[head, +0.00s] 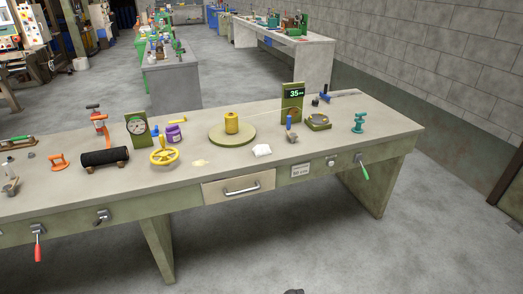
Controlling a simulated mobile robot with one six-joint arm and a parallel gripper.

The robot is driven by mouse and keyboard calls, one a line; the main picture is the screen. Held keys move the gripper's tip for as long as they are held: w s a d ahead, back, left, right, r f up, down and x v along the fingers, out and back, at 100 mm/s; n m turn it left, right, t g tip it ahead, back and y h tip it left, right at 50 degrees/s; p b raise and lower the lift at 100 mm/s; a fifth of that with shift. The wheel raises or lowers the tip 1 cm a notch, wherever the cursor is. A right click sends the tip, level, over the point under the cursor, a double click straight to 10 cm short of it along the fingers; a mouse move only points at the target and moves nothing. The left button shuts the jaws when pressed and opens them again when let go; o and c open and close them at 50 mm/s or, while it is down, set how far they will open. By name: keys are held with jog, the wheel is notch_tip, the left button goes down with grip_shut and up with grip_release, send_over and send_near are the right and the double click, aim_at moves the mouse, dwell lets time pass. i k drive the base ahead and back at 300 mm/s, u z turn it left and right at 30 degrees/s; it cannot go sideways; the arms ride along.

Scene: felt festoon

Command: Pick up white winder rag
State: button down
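A small white rag (262,150), crumpled or folded, lies on the workbench top (225,172) near its front edge. It sits above the drawer (238,188), in front of the round green turntable. Nothing covers it. My gripper cannot be made out; only a small dark shape shows at the bottom edge of the head view, and I cannot tell what part it is.
A yellow cylinder stands on the turntable (232,135) behind the rag. A yellow handwheel (164,157) is to the left. A small grey piece (292,137) and a green "35" display (292,104) are to the right. The floor in front is clear.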

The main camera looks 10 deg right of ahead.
aim_at(260, 150)
jog(key=u, duration=0.05)
jog(key=i, duration=0.9)
jog(key=z, duration=0.05)
